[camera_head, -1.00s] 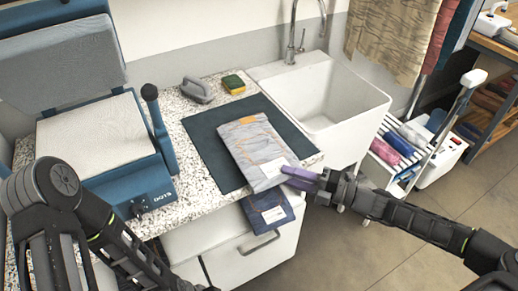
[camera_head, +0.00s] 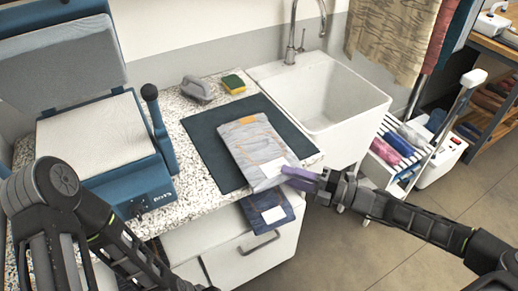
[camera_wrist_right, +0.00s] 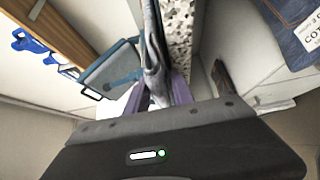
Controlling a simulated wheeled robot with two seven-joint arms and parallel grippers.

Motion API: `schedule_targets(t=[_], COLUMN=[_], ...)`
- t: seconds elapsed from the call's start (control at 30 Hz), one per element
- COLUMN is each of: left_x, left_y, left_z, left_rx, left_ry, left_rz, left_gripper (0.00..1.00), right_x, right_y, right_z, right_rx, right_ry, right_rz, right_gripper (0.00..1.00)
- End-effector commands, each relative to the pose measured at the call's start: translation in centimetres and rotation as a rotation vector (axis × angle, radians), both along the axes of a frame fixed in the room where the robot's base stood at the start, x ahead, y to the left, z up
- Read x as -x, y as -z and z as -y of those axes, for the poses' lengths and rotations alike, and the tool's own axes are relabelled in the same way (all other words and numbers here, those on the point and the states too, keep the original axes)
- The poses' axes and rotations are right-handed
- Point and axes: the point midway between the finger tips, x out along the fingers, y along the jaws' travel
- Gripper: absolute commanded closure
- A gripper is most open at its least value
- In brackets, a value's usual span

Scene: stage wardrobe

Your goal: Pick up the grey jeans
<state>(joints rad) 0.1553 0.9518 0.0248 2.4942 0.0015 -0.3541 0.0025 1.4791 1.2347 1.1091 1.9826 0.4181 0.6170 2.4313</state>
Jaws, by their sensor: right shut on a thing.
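The grey jeans (camera_head: 255,148), folded flat with an orange patch and a white label, lie on the dark mat (camera_head: 207,134) on the speckled counter. Their front right corner reaches past the counter edge. My right gripper (camera_head: 290,174) is at that corner, with its purple fingers shut on the jeans. In the right wrist view the grey cloth (camera_wrist_right: 153,62) runs down between the two purple fingers (camera_wrist_right: 160,92). My left arm (camera_head: 95,225) comes in from the left; its gripper is out of view.
Dark blue folded jeans (camera_head: 268,212) with a white label sit below the counter edge by the drawer front (camera_head: 255,250). A blue press (camera_head: 105,150) stands left, a white sink (camera_head: 325,90) right. A sponge (camera_head: 233,83) and a grey brush (camera_head: 196,89) are at the back.

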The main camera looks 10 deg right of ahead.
Motion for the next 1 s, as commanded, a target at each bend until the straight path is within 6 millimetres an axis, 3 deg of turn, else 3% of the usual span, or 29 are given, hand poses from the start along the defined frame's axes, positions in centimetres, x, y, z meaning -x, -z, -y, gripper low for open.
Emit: schedule_targets(t=[0.43, 0.57, 0.8, 1.0], left_x=[0.0, 0.0, 0.0, 0.0], left_y=[0.0, 0.0, -0.1, -0.2], left_z=[0.0, 0.0, 0.0, 0.0], left_rx=[0.0, 0.0, 0.0, -0.001], left_ry=[0.0, 0.0, 0.0, 0.0], left_rz=[0.0, 0.0, 0.0, -0.001], left_gripper=[0.62, 0.62, 0.62, 0.62], right_x=[0.0, 0.0, 0.1, 0.0], right_y=[-1.0, -2.7, -7.6, -9.8], right_z=[0.0, 0.0, 0.0, 0.0], right_rx=[0.002, 0.004, 0.006, 0.002], right_ry=[-0.002, -0.002, -0.002, -0.001], right_rz=[0.002, 0.002, 0.004, 0.003], right_gripper=[1.0, 1.0, 1.0, 1.0])
